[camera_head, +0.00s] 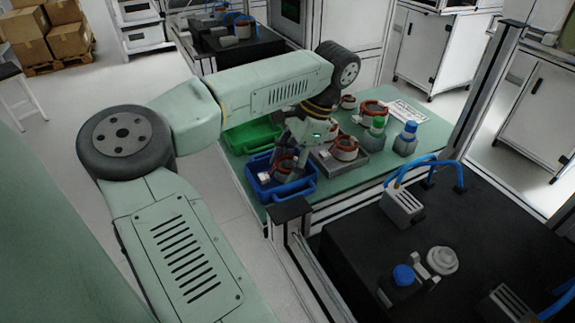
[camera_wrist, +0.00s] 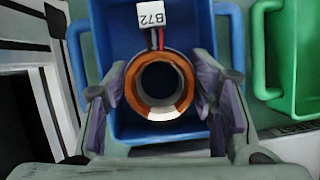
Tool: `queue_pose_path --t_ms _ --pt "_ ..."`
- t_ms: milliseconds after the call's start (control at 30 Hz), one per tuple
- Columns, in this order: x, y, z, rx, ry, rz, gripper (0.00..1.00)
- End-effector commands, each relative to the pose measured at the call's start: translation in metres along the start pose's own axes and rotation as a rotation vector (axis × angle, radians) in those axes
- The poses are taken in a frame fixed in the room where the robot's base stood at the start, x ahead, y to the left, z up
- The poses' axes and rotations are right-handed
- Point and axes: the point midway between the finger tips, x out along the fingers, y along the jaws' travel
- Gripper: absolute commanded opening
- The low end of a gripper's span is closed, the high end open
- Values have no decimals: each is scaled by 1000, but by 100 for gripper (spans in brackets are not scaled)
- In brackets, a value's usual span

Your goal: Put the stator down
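The stator (camera_wrist: 134,88), a ring with copper windings and a white tag reading B72, is between the two fingers of my gripper (camera_wrist: 160,92) in the wrist view. The finger pads press against its left and right sides. The blue bin (camera_wrist: 105,40) lies under it. In the head view, my gripper (camera_head: 285,152) reaches down at the blue bin (camera_head: 300,193), with the stator (camera_head: 286,166) within the bin's outline. I cannot tell whether the stator touches the bin floor.
A green bin (camera_head: 235,140) stands beside the blue one. A grey tray (camera_head: 352,165) holding a stator, more stators, and bottles with green (camera_head: 377,122) and blue (camera_head: 410,127) caps are on the green table (camera_head: 435,130). A black bench (camera_head: 345,245) is in front.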

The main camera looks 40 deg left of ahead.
Motion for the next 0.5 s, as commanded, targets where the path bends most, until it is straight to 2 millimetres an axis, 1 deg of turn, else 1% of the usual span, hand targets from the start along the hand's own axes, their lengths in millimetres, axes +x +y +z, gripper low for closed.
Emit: queue_pose_path --t_ms 200,333,367,467,500 --pt "2 1 0 2 -1 4 59" --pt "-4 1 2 3 -1 4 59" --pt "-7 1 3 3 -1 4 59" --pt "-27 0 3 2 -2 0 59" --pt "-36 0 3 2 -2 -1 59"
